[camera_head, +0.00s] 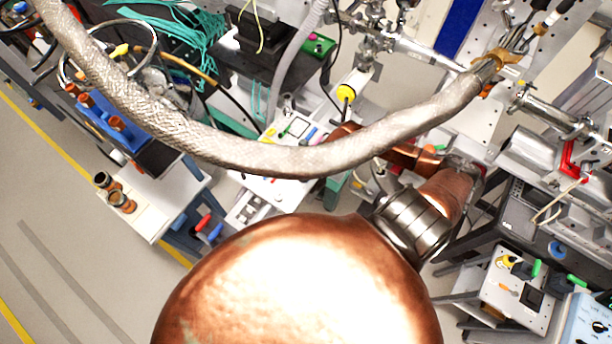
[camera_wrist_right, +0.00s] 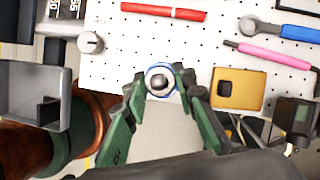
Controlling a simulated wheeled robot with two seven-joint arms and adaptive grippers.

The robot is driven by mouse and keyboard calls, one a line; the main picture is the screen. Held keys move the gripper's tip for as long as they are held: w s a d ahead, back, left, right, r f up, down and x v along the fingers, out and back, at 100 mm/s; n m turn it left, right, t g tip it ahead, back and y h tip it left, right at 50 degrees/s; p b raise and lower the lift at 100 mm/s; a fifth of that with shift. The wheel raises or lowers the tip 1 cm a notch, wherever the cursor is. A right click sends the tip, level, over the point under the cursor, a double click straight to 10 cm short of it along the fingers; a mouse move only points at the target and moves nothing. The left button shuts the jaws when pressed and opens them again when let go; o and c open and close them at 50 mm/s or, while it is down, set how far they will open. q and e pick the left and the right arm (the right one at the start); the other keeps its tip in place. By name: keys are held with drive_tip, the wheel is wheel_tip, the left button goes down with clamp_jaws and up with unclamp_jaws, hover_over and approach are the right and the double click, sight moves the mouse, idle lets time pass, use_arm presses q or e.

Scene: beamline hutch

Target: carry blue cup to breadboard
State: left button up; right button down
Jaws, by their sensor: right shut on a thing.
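In the right wrist view, my right gripper (camera_wrist_right: 160,84) has its two green fingers closed around the blue cup (camera_wrist_right: 160,66). The cup is seen from above as a blue ring with a pale inside and a dark round centre. Behind it lies the breadboard (camera_wrist_right: 200,50), a white plate with rows of holes. I cannot tell whether the cup touches the board. In the head view a large copper vessel and a braided hose block much of the middle, and I cannot make out the cup there. My left gripper is in neither view.
On the board are a red marker (camera_wrist_right: 165,12), a grey knob (camera_wrist_right: 90,42), a yellow block (camera_wrist_right: 238,89) and a pink-handled tool (camera_wrist_right: 265,54). A grey bracket (camera_wrist_right: 25,95) stands left. The braided hose (camera_head: 300,160) and copper vessel (camera_head: 290,285) cross the head view.

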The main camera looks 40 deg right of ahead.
wheel_tip(320, 180, down, 2)
drive_tip(key=shift+d+f+p, duration=0.1)
drive_tip(key=shift+f+p, duration=0.05)
drive_tip(key=shift+p, duration=0.4)
drive_tip(key=shift+f, duration=0.55)
drive_tip(key=shift+f, duration=0.1)
drive_tip(key=c, duration=1.6)
unclamp_jaws()
drive_tip(key=shift+s+d+r, duration=0.1)
drive_tip(key=shift+d+r, duration=0.05)
drive_tip(key=shift+r, duration=0.15)
drive_tip(key=b+v, duration=0.2)
drive_tip(key=v, duration=0.9)
drive_tip(key=shift+r, duration=0.35)
